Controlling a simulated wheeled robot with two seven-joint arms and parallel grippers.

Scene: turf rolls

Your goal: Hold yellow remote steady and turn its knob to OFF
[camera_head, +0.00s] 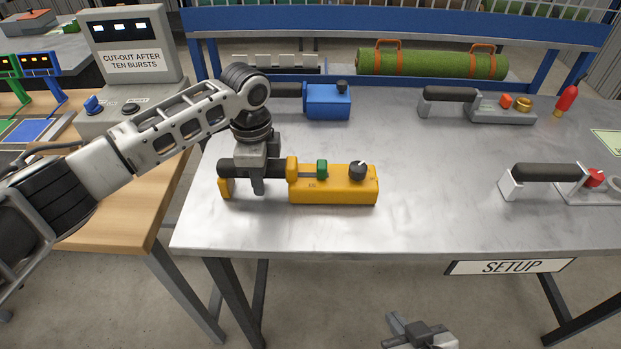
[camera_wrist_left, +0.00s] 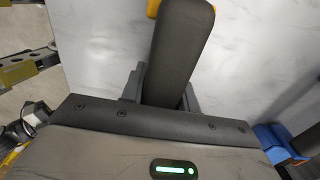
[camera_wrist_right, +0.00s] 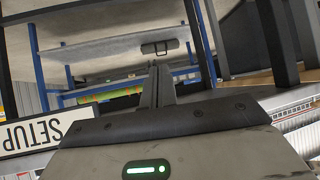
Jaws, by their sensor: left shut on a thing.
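The yellow remote (camera_head: 335,196) lies on the metal table near its front left. A dark round knob (camera_head: 357,170) with a pale mark sits on its right end, beside a green switch (camera_head: 321,168). I cannot read the knob's setting. My left gripper (camera_head: 258,185) is shut on the remote's dark handle (camera_wrist_left: 180,55), which runs between its fingers in the left wrist view. My right gripper (camera_head: 408,330) is low, in front of the table's front edge and apart from the remote. Its fingers (camera_wrist_right: 160,75) look closed together and empty in the right wrist view.
A blue remote (camera_head: 328,102) lies behind the yellow one. A grey remote (camera_head: 500,112) and another device with a red knob (camera_head: 595,178) lie to the right. The SETUP sign (camera_head: 510,267) hangs on the front edge. The table between is clear.

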